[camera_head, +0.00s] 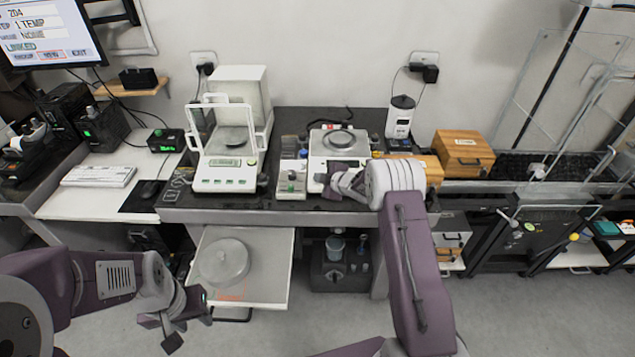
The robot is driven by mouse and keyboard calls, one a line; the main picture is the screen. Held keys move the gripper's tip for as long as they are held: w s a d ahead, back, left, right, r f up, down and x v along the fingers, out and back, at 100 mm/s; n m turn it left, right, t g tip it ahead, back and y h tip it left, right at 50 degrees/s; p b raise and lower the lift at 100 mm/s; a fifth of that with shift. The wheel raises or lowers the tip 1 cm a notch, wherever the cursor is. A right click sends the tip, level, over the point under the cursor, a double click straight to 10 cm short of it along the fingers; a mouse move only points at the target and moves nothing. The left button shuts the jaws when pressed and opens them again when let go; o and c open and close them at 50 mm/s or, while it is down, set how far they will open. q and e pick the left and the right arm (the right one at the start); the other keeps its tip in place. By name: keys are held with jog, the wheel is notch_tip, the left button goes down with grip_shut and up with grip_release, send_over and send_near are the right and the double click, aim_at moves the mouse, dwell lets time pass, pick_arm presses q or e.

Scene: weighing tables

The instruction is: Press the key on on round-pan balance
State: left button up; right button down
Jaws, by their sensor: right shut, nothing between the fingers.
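A balance with a bare round metal pan (339,139) stands on the dark bench top at the middle of the head view. My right gripper (333,187) is shut and empty at the front of this balance, over its front panel. The gripper and wrist hide most of that panel, so I cannot see the on key or whether the fingers touch it. My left gripper (187,326) hangs low at the lower left, far from the balance. Its finger opening is not clear.
A second balance with a glass draft shield (225,174) stands to the left. A small control box (291,181) sits close left of the middle balance. Wooden boxes (463,152) and a white device (400,117) stand to the right. A pulled-out shelf (262,270) juts below the bench.

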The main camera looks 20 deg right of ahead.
jog(key=shift+f, duration=0.15)
jog(key=shift+w+f+b, duration=0.15)
jog(key=shift+f+b, duration=0.1)
jog(key=shift+b, duration=0.05)
jog(key=shift+f, duration=0.35)
dwell(0.7)
dwell(0.3)
jog(key=shift+r, duration=0.75)
jog(key=r+p, duration=0.1)
jog(key=s+r+p, duration=0.1)
jog(key=r, duration=0.1)
jog(key=r+p, duration=0.1)
jog(key=shift+s+a+r, duration=0.2)
jog(key=shift+s+r, duration=0.15)
jog(key=shift+r, duration=0.05)
dwell(0.4)
